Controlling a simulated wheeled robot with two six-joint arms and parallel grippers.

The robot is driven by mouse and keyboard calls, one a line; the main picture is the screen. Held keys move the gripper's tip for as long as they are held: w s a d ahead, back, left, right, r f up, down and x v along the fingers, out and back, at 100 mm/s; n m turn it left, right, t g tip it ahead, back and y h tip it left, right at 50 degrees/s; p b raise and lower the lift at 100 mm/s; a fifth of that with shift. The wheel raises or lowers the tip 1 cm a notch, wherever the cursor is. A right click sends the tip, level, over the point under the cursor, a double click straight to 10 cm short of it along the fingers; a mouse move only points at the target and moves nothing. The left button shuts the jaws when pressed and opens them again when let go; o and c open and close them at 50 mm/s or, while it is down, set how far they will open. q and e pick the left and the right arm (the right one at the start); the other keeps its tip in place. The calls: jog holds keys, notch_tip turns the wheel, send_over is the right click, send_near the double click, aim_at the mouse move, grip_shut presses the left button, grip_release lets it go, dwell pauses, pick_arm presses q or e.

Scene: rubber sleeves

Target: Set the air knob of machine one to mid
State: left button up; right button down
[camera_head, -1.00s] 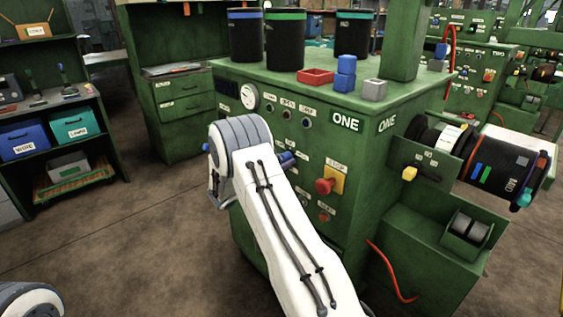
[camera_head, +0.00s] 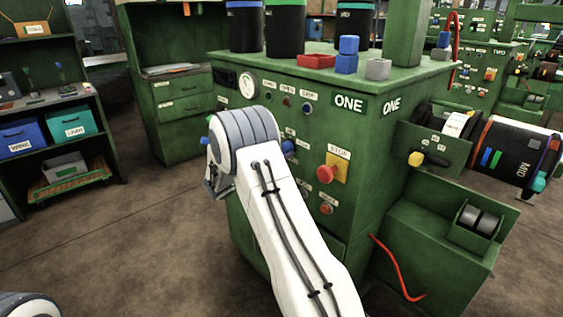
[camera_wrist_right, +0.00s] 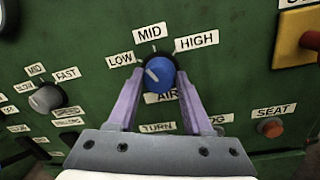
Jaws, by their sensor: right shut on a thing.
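The air knob (camera_wrist_right: 161,74) is a round blue knob on the green panel of machine one (camera_head: 300,180), seen in the right wrist view. The labels LOW, MID and HIGH fan above it, and AIR is below, partly covered. Its white pointer mark leans up and left, toward the LOW side of MID. My right gripper (camera_wrist_right: 160,84) is shut on the knob, one pale purple finger on each side. In the head view my white right arm hides the gripper's fingers and its grip. My left gripper is out of view.
A red stop button (camera_head: 326,173) on a yellow plate sits right of my arm. A grey speed knob (camera_wrist_right: 46,98) and an orange-red seat button (camera_wrist_right: 271,127) flank the air knob. A roll (camera_head: 510,152) juts from the machine's right side. Open floor lies left.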

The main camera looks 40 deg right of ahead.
jog(key=shift+m+b, duration=2.6)
jog(key=shift+b, duration=0.65)
jog(key=shift+c, duration=1.6)
grip_release()
jog(key=shift+a, duration=0.15)
jog(key=s+a, duration=0.1)
jog(key=a, duration=0.9)
jog(key=shift+s+f+p, duration=0.2)
jog(key=shift+f+p, duration=0.1)
jog(key=shift+f, duration=0.05)
